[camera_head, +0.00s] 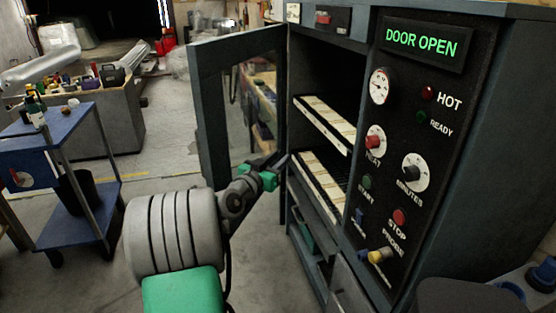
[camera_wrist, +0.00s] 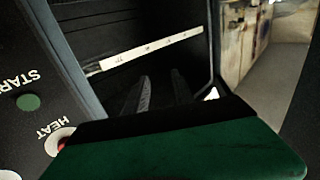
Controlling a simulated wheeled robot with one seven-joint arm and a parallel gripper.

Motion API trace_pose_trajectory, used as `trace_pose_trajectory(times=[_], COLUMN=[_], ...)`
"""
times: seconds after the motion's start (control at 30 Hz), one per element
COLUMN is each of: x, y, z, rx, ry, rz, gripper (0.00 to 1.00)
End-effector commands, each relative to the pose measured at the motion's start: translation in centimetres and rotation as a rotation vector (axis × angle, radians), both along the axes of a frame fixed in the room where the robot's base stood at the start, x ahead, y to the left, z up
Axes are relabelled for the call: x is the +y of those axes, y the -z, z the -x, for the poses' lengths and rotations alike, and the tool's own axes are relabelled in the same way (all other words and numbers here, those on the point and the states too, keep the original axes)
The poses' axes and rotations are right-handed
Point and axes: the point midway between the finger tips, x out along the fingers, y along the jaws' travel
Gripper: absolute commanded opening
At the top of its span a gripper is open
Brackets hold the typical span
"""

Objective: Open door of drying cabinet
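The drying cabinet (camera_head: 455,175) stands at the right in the head view. Its glazed door (camera_head: 212,125) is swung wide out to the left, and the display (camera_head: 421,41) reads "DOOR OPEN". My gripper (camera_head: 281,161) is in front of the cabinet's opening, close to the door's hinge side; whether it touches the door cannot be told. In the wrist view two dark fingers (camera_wrist: 160,85) stand apart with nothing seen between them, pointing into the dark interior. Inside are an upper tray (camera_head: 326,122) and a lower tray (camera_head: 318,189) with pale strips. The door's handle is not visible.
A control panel with a gauge (camera_head: 380,86), knobs and buttons is right of the opening. A blue cart (camera_head: 75,125) with bottles stands at the left. A grey workbench (camera_head: 105,128) with tools is behind it. Floor between cart and door is clear.

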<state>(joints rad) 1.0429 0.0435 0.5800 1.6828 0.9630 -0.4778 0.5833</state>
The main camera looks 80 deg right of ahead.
Motion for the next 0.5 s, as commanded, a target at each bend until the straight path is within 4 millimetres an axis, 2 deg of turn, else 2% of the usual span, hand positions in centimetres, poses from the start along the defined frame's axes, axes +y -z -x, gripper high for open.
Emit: trace_pose_trajectory(times=[0.07, 0.33, 0.5], x=[0.02, 0.03, 0.03], y=[0.01, 0.02, 0.02], z=[-0.02, -0.03, -0.03], rx=[0.0, 0.0, 0.0], ry=[0.0, 0.0, 0.0], rz=[0.0, -0.001, -0.001], gripper=[0.23, 0.0, 0.0])
